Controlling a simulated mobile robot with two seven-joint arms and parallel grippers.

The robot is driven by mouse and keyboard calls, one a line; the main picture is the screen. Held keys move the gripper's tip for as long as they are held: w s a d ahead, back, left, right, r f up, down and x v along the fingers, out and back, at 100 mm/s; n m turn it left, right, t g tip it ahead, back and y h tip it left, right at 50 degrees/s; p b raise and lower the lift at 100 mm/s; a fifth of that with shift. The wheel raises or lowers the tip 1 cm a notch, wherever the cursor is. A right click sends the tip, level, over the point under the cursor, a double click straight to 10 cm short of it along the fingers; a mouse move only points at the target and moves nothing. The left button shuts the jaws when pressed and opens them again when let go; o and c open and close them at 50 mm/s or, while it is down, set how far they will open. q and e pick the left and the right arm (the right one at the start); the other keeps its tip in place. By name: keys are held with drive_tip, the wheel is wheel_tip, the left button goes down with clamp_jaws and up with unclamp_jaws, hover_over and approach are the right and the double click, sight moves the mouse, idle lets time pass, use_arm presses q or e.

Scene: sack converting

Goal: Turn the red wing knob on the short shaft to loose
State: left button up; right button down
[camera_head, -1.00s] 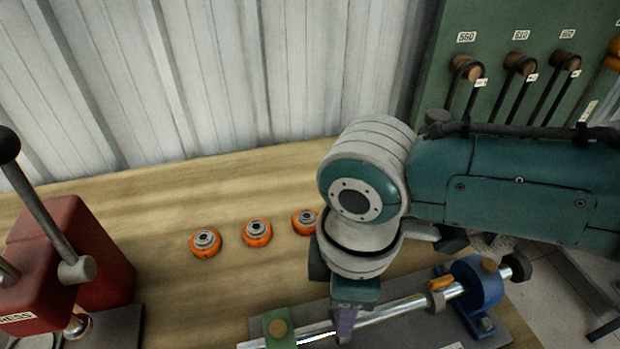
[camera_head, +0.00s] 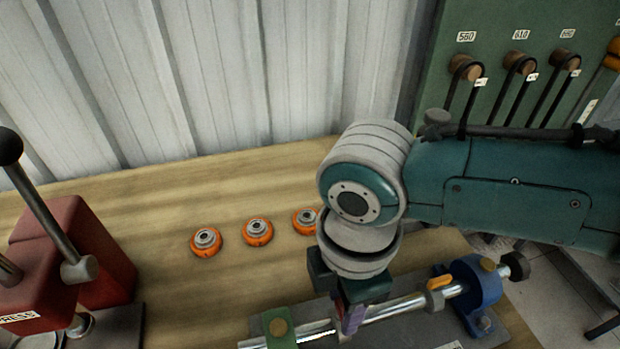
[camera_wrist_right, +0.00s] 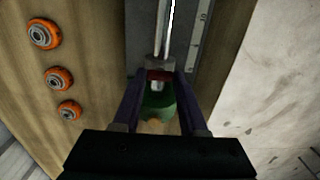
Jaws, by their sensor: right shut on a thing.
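The red wing knob (camera_wrist_right: 160,75) shows in the right wrist view as a small red strip beside a grey collar on the shiny shaft (camera_wrist_right: 164,35). My right gripper (camera_wrist_right: 165,75) has its two purple fingers on either side of the knob and is shut on it. In the head view my right gripper (camera_head: 350,318) points down onto the shaft (camera_head: 393,308), just right of the green block (camera_head: 281,332). The knob is hidden there behind the fingers. The wrist view also shows the green block (camera_wrist_right: 158,105). My left gripper is not in view.
A blue bearing block (camera_head: 482,285) with an orange lever (camera_head: 438,282) stands at the shaft's right end. Several orange wheels (camera_head: 257,232) sit on the wooden bench (camera_head: 190,285). A red press (camera_head: 70,255) stands at left, a green rack (camera_head: 500,85) at right.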

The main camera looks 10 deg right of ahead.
drive_tip(key=shift+c, duration=2.2)
unclamp_jaws()
wheel_tip(320, 180, up, 10)
drive_tip(key=p, duration=0.1)
